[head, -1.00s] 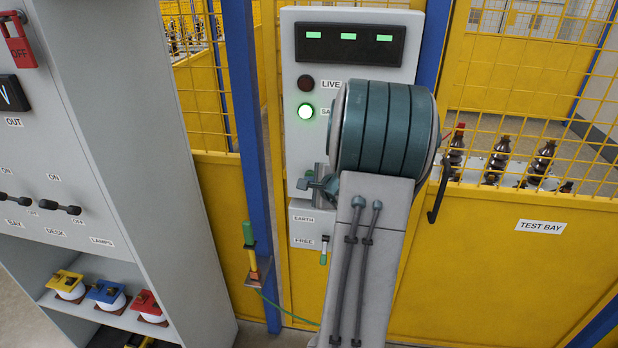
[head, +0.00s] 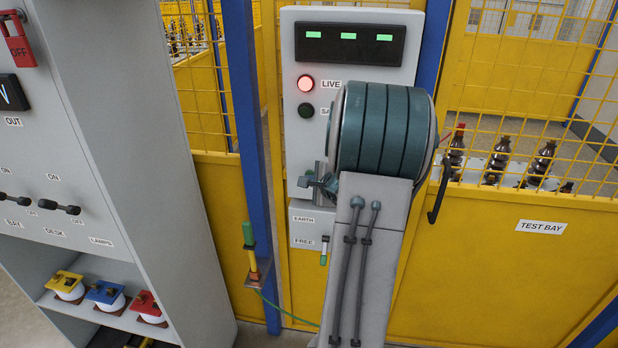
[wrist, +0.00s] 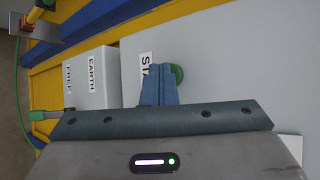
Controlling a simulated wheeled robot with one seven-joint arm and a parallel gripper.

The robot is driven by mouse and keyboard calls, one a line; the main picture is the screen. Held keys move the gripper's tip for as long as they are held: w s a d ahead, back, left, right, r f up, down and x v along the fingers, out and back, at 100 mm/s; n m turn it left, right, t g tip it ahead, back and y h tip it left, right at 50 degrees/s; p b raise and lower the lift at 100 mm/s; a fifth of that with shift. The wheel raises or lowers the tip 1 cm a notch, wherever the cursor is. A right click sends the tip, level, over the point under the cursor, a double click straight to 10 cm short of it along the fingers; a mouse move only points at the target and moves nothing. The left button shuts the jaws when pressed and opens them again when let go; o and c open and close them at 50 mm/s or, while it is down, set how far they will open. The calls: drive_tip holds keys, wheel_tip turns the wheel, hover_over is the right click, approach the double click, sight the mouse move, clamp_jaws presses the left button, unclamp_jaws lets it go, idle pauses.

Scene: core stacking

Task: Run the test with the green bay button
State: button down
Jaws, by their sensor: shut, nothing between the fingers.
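The green button (wrist: 178,76) shows in the wrist view as a round knob on the grey panel, beside a label partly covered by my fingers. My gripper (wrist: 158,72) is shut and empty, its tips at the button and overlapping its edge in the picture; I cannot tell whether they press it. In the head view my gripper (head: 307,183) points at the lower part of the grey panel (head: 297,140), and my arm hides the button. On the panel the red LIVE lamp (head: 306,84) is lit and the lamp under it (head: 306,110) is dark.
Below is a box marked EARTH and FREE (head: 303,230) with a green-tipped lever (head: 324,250). A blue post (head: 243,120) and a green-handled rod (head: 249,240) stand left. The yellow TEST BAY gate (head: 500,260) is right, a grey cabinet (head: 110,120) far left.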

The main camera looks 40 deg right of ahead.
drive_tip(key=shift+s+a+b, duration=0.6)
drive_tip(key=shift+a+b, duration=0.1)
drive_tip(key=s+a+b, duration=0.3)
drive_tip(key=shift+s+a, duration=0.1)
drive_tip(key=shift+a, duration=0.3)
idle(0.8)
